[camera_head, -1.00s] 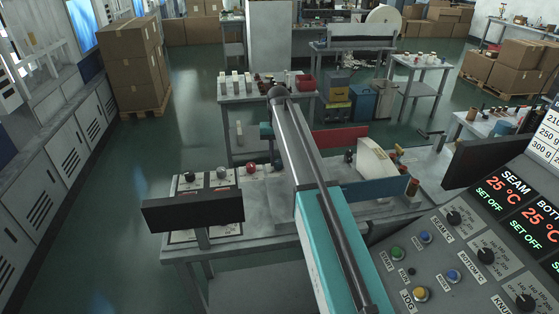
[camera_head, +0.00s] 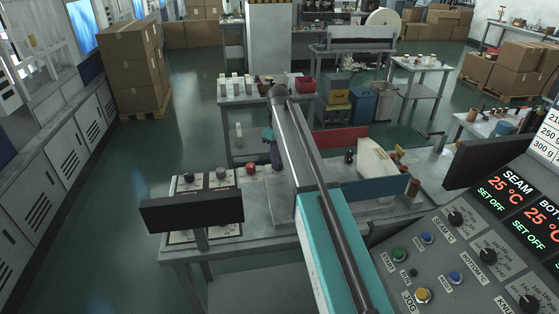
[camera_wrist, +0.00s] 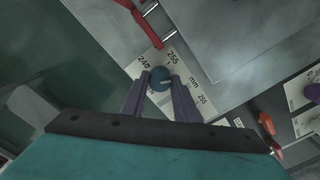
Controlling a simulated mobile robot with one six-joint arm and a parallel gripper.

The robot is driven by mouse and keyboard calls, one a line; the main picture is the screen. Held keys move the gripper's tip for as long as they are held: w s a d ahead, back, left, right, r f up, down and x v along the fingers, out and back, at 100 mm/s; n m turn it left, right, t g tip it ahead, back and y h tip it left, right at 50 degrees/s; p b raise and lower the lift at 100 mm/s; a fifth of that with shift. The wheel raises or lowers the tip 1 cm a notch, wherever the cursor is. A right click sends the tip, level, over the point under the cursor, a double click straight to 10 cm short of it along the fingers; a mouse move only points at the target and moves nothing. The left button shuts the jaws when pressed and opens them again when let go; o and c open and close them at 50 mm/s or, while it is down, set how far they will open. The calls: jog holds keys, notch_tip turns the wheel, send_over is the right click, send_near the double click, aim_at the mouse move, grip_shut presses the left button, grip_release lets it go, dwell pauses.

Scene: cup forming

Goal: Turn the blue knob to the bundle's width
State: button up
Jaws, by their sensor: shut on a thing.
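In the wrist view the blue knob (camera_wrist: 160,77) sits on a white scale plate (camera_wrist: 143,68) marked 240 and 255 mm. The knob has a small pale mark on its face. My gripper (camera_wrist: 159,84) has its two purple fingers shut on the knob, one on each side. I cannot make out the bundle for certain; a cream-white curved piece (camera_head: 376,158) stands between a red board (camera_head: 340,140) and a blue board (camera_head: 375,189).
A red-handled part (camera_wrist: 154,25) lies close beyond the knob, and another red part (camera_wrist: 267,123) is to the right. A dark screen (camera_head: 192,212) stands at the bench's front left. A control panel (camera_head: 450,255) fills the lower right.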

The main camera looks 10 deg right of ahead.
jog(key=n, duration=0.4)
jog(key=shift+n, duration=2.2)
jog(key=o, duration=1.1)
jog(key=shift+c, duration=0.2)
jog(key=shift+r+b, duration=0.15)
jog(key=shift+b, duration=0.15)
notch_tip(320, 180, up, 14)
jog(key=b, duration=0.3)
jog(key=shift+f, duration=0.2)
